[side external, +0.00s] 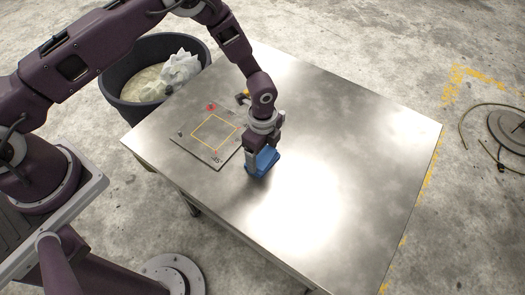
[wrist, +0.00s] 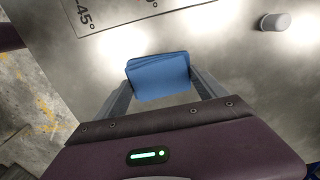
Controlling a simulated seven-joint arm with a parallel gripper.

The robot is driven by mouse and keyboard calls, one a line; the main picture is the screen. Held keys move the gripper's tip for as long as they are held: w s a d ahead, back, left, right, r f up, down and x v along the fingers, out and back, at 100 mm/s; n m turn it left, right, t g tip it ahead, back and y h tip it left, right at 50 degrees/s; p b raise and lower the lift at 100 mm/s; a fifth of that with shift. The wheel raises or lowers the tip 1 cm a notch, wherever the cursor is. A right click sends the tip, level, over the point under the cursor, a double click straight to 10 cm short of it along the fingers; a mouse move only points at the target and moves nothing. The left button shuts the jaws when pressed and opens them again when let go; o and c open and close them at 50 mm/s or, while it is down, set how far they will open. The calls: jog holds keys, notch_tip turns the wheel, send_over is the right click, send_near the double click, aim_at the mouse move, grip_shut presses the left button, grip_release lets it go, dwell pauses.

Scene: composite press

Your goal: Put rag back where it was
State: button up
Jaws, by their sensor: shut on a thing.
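The rag is a folded blue cloth (side external: 263,163) low over the metal table, near the front right corner of the marked plate. In the wrist view the rag (wrist: 158,77) sits between my two fingers. My gripper (side external: 260,156) points down and is shut on the rag. I cannot tell whether the rag touches the table. The fingers also show in the wrist view (wrist: 160,90) on both sides of the cloth.
A grey plate (side external: 183,137) with a yellow square outline and a red piece (side external: 211,106) lies left of my gripper. A small grey cylinder (wrist: 275,22) stands on the table. The right side of the tabletop (side external: 350,140) is clear.

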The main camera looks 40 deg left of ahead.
jog(key=o, duration=1.4)
notch_tip(320, 180, up, 12)
notch_tip(320, 180, up, 9)
jog(key=n+t, duration=0.1)
jog(key=n, duration=0.1)
send_over(263, 156)
jog(key=a, duration=0.3)
jog(key=s+a+r+n+t, duration=0.1)
jog(key=s+a+r+n, duration=0.2)
jog(key=r, duration=0.3)
jog(key=s+a+r+n+t, duration=0.1)
jog(key=s+a+r+n, duration=0.15)
jog(key=r, duration=0.35)
jog(key=s+a+r+n+t, duration=0.1)
jog(key=s+r+n, duration=0.3)
jog(key=s, duration=0.5)
jog(key=s+a+r+n+t, duration=0.1)
jog(key=s+a+r+n, duration=0.3)
jog(key=s, duration=0.6)
jog(key=shift+a+n+t, duration=0.2)
jog(key=shift+n+t, duration=0.1)
jog(key=shift+n, duration=0.95)
jog(key=shift+s+r, duration=0.1)
